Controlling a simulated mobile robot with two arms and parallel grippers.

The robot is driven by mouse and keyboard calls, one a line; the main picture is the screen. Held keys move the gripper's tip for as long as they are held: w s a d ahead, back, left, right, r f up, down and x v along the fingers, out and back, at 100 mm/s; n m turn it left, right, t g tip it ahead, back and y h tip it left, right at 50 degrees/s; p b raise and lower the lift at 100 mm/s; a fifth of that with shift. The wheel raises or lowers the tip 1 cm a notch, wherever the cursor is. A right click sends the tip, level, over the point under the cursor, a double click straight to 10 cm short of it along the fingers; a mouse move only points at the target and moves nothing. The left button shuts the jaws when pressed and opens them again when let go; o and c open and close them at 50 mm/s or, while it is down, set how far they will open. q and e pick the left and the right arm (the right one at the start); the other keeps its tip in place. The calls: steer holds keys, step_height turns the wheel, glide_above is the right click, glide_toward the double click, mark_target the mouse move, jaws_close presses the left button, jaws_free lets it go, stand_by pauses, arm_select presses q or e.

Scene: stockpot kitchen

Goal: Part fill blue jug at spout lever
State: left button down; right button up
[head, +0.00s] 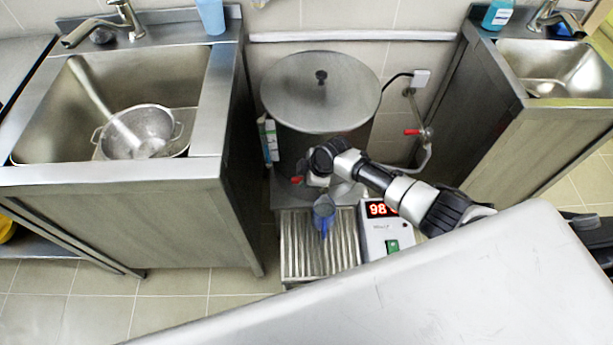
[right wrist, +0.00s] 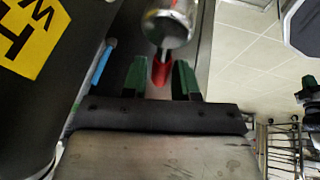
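The blue jug (head: 324,214) stands on the slatted drip grate (head: 293,245) in front of the large steel stockpot (head: 290,143). The red spout lever (head: 297,180) shows low at the pot's front, partly hidden by my right gripper (head: 312,174). In the right wrist view, the red lever (right wrist: 162,68) lies between the green fingertips of my right gripper (right wrist: 159,80), with a gap visible on both sides. That gripper is open around the lever. A rounded metal part (right wrist: 168,22) is just beyond it. Any water in the jug cannot be made out. My left gripper is not in view.
A box with a red display (head: 385,235) stands right of the grate. A lid (head: 320,90) covers the pot. A sink with a colander (head: 140,132) is at left, another sink (head: 555,70) at right. A red-handled wall tap (head: 420,132) is behind. A grey surface (head: 480,290) fills the foreground.

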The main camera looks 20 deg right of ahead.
steer(key=shift+o, duration=1.2)
steer(key=p+v, duration=0.1)
steer(key=v, duration=0.9)
steer(key=shift+r+p, duration=0.3)
steer(key=shift+r, duration=0.1)
steer(key=shift+s+d, duration=0.1)
